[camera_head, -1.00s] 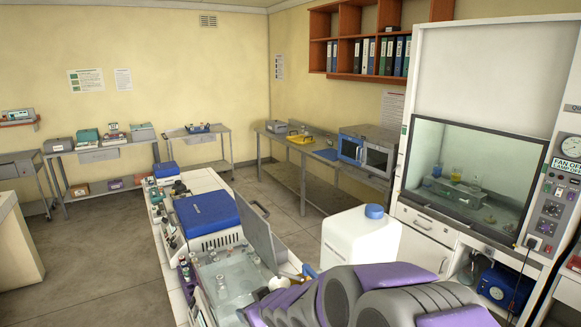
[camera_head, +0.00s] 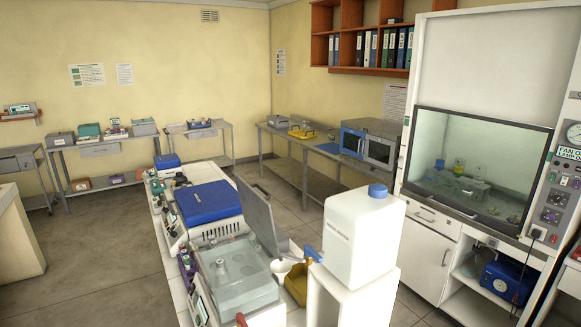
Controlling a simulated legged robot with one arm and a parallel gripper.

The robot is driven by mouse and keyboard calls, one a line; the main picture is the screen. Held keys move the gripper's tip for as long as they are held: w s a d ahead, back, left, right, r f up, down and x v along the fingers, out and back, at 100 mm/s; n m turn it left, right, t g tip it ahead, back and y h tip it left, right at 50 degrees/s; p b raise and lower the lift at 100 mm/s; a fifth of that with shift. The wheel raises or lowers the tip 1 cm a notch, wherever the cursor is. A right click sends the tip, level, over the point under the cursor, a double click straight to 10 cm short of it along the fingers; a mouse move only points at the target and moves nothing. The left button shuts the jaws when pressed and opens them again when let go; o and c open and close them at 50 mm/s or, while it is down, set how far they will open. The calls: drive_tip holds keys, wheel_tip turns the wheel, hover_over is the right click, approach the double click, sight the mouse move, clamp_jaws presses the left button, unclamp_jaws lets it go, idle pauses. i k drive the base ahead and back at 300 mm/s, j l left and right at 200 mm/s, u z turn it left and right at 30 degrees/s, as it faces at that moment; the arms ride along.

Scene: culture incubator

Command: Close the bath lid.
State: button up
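The bath (camera_head: 207,296) stands on the white bench in the lower middle, with clear water and a few small vessels inside. Its lid (camera_head: 257,214) is a flat grey panel with a dark handle. The lid stands open, raised steeply along the bath's far right side, and the bath's top is uncovered. My gripper is not in view, so its distance from the lid and its finger state are hidden.
A blue-lidded device (camera_head: 208,202) stands just behind the bath. A white container with a blue cap (camera_head: 362,238) stands on a white stand (camera_head: 352,297) to the right. A yellow container (camera_head: 296,284) and a white bowl sit between. Open floor lies to the left.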

sight(257, 213)
drive_tip(key=i+l, duration=0.2)
drive_tip(key=l, duration=0.2)
drive_tip(key=i+l, duration=0.25)
drive_tip(key=l, duration=0.15)
drive_tip(key=i+l, duration=0.2)
drive_tip(key=l, duration=0.2)
drive_tip(key=l+u, duration=0.1)
drive_tip(key=u, duration=0.3)
drive_tip(key=i+l+u, duration=0.1)
drive_tip(key=u, duration=0.25)
drive_tip(key=l+u, duration=0.15)
drive_tip(key=u, duration=0.25)
drive_tip(key=l+u, duration=0.15)
drive_tip(key=u, duration=0.2)
